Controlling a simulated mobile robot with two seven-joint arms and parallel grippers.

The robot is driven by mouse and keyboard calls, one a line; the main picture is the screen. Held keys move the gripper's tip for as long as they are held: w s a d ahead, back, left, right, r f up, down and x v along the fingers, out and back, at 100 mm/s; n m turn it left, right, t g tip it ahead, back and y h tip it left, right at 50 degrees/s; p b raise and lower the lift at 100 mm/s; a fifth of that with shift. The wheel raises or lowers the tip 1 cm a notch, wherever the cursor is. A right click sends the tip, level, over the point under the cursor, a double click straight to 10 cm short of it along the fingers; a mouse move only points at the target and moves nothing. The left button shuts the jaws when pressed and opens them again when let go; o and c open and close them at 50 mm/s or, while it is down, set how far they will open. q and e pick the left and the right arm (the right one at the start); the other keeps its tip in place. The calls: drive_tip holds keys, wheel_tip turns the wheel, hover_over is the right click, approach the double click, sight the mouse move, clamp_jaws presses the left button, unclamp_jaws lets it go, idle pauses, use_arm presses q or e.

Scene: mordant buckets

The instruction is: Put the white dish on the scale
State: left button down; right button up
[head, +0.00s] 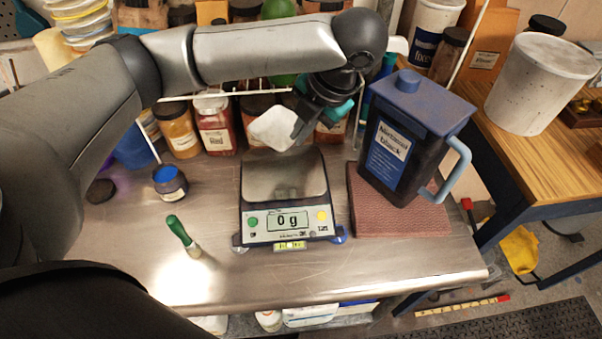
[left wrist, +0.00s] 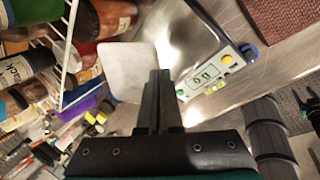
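The white dish (head: 275,128) is a small pale square with rounded corners. It is held tilted above the back of the scale in the head view. My left gripper (head: 303,130) is shut on its edge. In the left wrist view the dish (left wrist: 126,72) sits at the tips of the closed fingers (left wrist: 158,85). The scale (head: 290,226) stands on the metal bench with a bare steel pan (head: 284,178); its display reads 0 g. In the left wrist view the scale (left wrist: 207,78) lies beyond the fingers, to the right of the dish. My right gripper is not in view.
A dark jug (head: 405,140) with a blue lid stands on a red mat (head: 400,215) right of the scale. Jars and a white rail line the back. A small blue-lidded jar (head: 170,183) and a green-handled brush (head: 183,237) are at left. The front of the bench (head: 310,280) is clear.

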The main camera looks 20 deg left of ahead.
use_arm(q)
wheel_tip(320, 180, down, 6)
drive_tip(key=shift+r+b, duration=0.25)
drive_tip(key=shift+b, duration=0.05)
drive_tip(key=shift+f, duration=0.45)
wheel_tip(320, 180, down, 4)
drive_tip(key=shift+r+b, duration=0.25)
drive_tip(key=shift+b, duration=0.15)
drive_tip(key=shift+f, duration=0.3)
drive_tip(key=c, duration=1.1)
unclamp_jaws()
